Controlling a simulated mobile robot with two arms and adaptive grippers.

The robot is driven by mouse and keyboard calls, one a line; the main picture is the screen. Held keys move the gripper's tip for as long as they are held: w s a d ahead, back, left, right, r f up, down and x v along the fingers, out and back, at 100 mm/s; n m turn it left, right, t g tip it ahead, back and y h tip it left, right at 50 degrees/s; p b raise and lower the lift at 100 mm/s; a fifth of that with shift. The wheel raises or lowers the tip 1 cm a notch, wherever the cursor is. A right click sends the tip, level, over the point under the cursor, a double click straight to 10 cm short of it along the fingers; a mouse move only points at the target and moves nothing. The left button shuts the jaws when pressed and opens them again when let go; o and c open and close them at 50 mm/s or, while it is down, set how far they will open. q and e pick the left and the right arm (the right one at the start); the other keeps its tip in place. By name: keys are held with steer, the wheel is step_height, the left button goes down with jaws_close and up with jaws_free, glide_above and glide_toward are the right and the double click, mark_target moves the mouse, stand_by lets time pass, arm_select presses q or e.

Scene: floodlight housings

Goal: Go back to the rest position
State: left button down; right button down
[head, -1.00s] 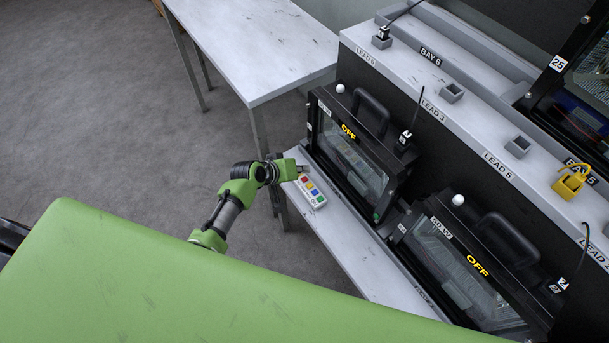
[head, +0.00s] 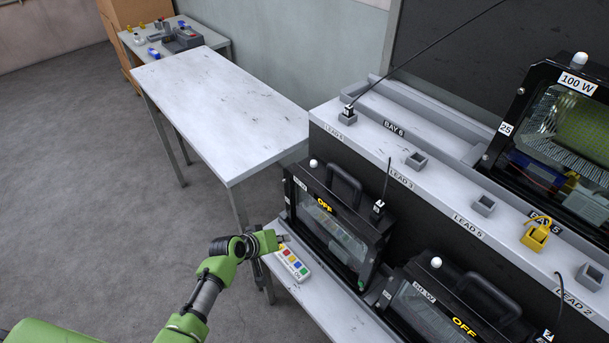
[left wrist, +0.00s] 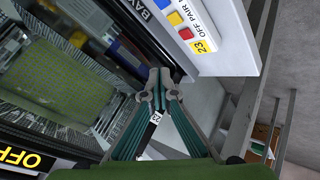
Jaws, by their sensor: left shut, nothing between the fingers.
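My left gripper (head: 284,239) is at the low grey ledge, beside the far end of a white control box with coloured buttons (head: 293,264). In the left wrist view its two fingers (left wrist: 161,80) are closed together with nothing between them. The control box (left wrist: 190,22) shows there above the fingertips, labelled "OFF PAIR" and "23". My left arm reaches in from the lower left, bent. My right gripper is not in view.
Two floodlight housings reading OFF, one nearer the gripper (head: 335,215) and one lower right (head: 430,310), stand by the ledge (head: 315,300). A bench with lead sockets (head: 400,165) rises behind. A white table (head: 215,105) stands beyond; grey floor at left is open.

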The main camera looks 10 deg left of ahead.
arm_select(q)
steer(key=s+a+r+m+g+y, duration=0.15)
steer(key=s+r, duration=0.25)
steer(key=s, duration=0.6)
steer(key=s+r+m+g+y, duration=0.15)
steer(key=s+r, duration=0.25)
steer(key=s, duration=0.7)
steer(key=s+a+r+m+g+y, duration=0.1)
steer(key=s+r+m+g, duration=0.2)
steer(key=s, duration=0.7)
step_height(320, 180, down, 25)
steer(key=s, duration=0.2)
steer(key=s+a+f+g, duration=0.1)
steer(key=s+a+f, duration=0.2)
steer(key=s+f, duration=1.3)
steer(key=shift+s+a+f, duration=0.15)
steer(key=shift+s+a, duration=0.05)
steer(key=shift+s, duration=0.3)
